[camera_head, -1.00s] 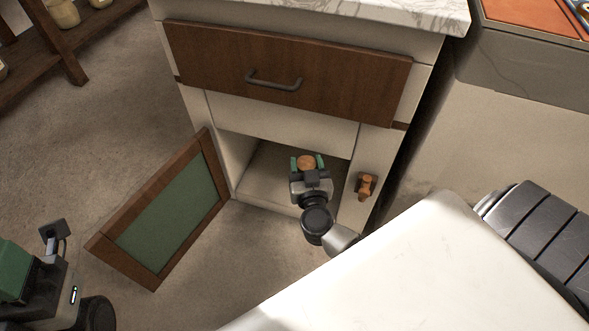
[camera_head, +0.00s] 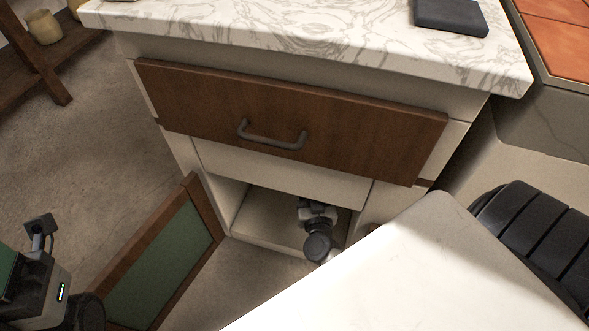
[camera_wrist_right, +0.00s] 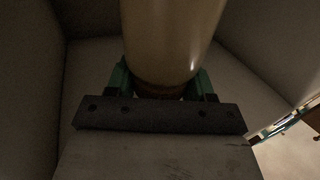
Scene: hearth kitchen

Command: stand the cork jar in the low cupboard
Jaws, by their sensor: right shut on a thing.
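The low cupboard (camera_head: 262,218) is open under the drawer, with its green-panelled door (camera_head: 160,262) swung out to the left. My right gripper (camera_head: 312,203) reaches into the cupboard; its fingertips are hidden under the upper edge in the head view. In the right wrist view, its green fingers (camera_wrist_right: 163,82) are shut on the cork jar (camera_wrist_right: 172,42), at the brownish cork end. The tan jar body extends away from the fingers, between the cupboard walls. Whether its base touches the floor cannot be told. My left gripper (camera_head: 38,232) is at the left edge, partly cut off.
A wooden drawer (camera_head: 285,115) with a grey handle is closed above the opening. The marble worktop (camera_head: 300,30) holds a dark slab (camera_head: 450,15). A wooden shelf with jars (camera_head: 43,27) stands at the far left. The floor left of the cupboard is clear.

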